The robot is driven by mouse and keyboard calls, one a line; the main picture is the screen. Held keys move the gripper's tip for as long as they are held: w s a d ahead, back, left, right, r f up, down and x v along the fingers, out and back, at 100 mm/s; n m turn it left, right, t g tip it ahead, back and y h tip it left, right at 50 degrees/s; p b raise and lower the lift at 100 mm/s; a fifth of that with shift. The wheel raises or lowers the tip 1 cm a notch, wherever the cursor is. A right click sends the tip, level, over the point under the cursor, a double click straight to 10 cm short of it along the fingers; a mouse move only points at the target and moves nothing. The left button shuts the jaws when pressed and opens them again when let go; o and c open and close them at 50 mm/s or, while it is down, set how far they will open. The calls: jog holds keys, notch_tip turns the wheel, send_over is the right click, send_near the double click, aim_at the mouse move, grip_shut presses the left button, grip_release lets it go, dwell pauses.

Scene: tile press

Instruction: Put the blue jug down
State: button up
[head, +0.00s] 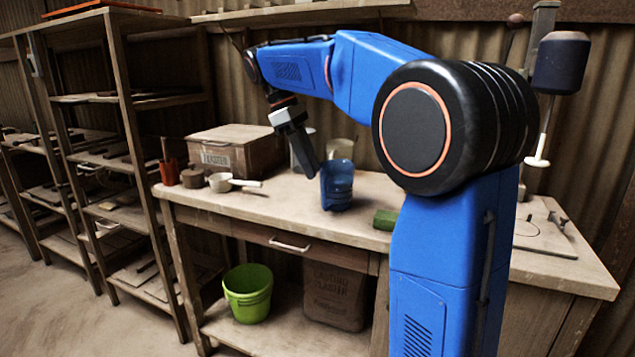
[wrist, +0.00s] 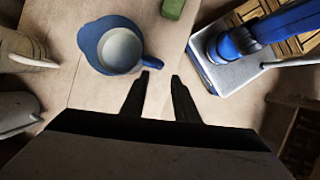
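The blue jug (head: 337,187) stands upright on the workbench top, right of my gripper (head: 312,170) in the head view. In the wrist view the blue jug (wrist: 88,42) is seen from above, with a pale inside and its handle pointing toward my fingers. My gripper (wrist: 161,76) is open in the wrist view, with bare bench top showing between the two fingers. The left fingertip is close to the end of the jug's handle; I cannot tell whether they touch. Nothing is held between the fingers.
A green block (head: 385,219) lies on the workbench (head: 275,208) right of the jug. Pale containers (head: 340,149) stand behind it. The bench front by the jug is clear.

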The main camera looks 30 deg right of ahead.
jog(key=shift+v, duration=1.8)
jog(key=s+a+f+m+t+y, duration=0.1)
jog(key=s+f+m, duration=0.4)
jog(key=s+f, duration=0.8)
jog(key=s+a+f+m+t+y, duration=0.2)
jog(key=s+a+f+m+t, duration=0.2)
jog(key=s+f, duration=1)
jog(key=s+t, duration=0.1)
jog(key=t, duration=0.1)
jog(key=shift+s+m+t+y, duration=0.25)
jog(key=shift+m+t+y, duration=0.05)
jog(key=shift+m, duration=0.1)
